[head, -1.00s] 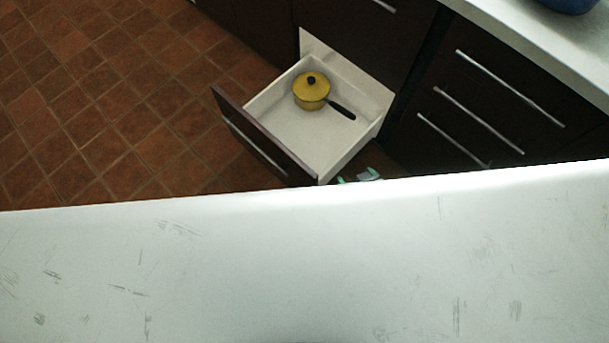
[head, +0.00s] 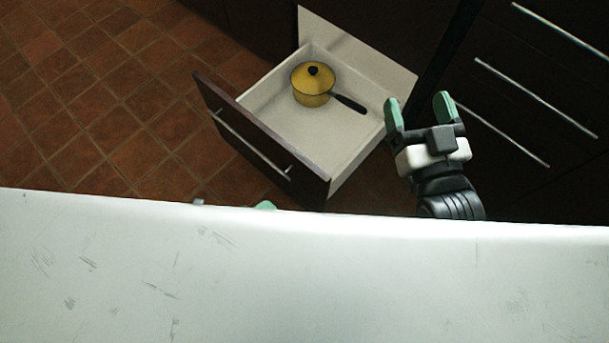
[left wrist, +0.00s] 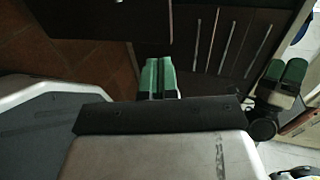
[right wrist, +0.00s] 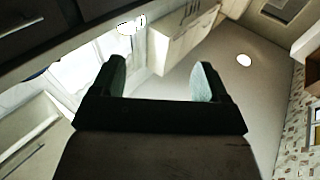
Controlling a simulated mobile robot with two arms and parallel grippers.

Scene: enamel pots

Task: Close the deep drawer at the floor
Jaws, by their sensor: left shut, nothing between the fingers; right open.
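The deep drawer (head: 262,142) at the floor is pulled out in the head view, with a dark front, a bar handle and a white inside. A yellow lidded pot (head: 312,86) with a dark handle stands in it. My left gripper (head: 265,206) shows only as a green tip above the white edge, just in front of the drawer's front; contact cannot be told. In the left wrist view its fingers (left wrist: 158,76) are together and empty. My right gripper (head: 420,112) is open and empty beside the drawer's right side. Its fingers (right wrist: 160,82) stand apart in the right wrist view.
Dark closed drawers with bar handles (head: 535,100) stand to the right of the open drawer. Tiled floor (head: 90,110) is free to the left. A white surface (head: 300,280) fills the lower head view and hides most of my left arm.

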